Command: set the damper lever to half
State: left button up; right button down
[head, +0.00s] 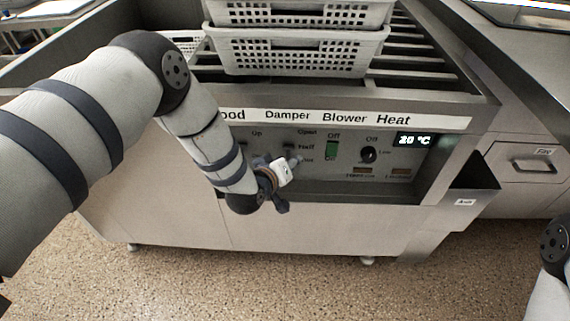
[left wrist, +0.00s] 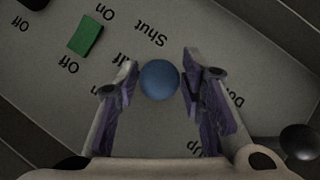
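The damper lever's round blue knob (left wrist: 159,80) is between the two fingertips of my left gripper (left wrist: 159,74) in the left wrist view. Narrow gaps show on both sides, so the fingers are open around it and not closed on it. In the head view my left gripper (head: 278,163) is at the panel below the Damper label (head: 287,115) and hides the knob. The Shut label (left wrist: 150,33) is clear, while the half label (left wrist: 122,58) is partly covered by a finger. The lever's exact position cannot be told. My right gripper is not in view.
A green switch (head: 332,150) and a black heat knob (head: 369,154) sit to the right on the panel. A dark ball knob (left wrist: 300,141) is at the lower right in the left wrist view. White perforated baskets (head: 297,50) stand on the rails above.

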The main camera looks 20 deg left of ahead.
pick_arm(q)
jog(key=v, duration=1.2)
jog(key=shift+w, duration=0.1)
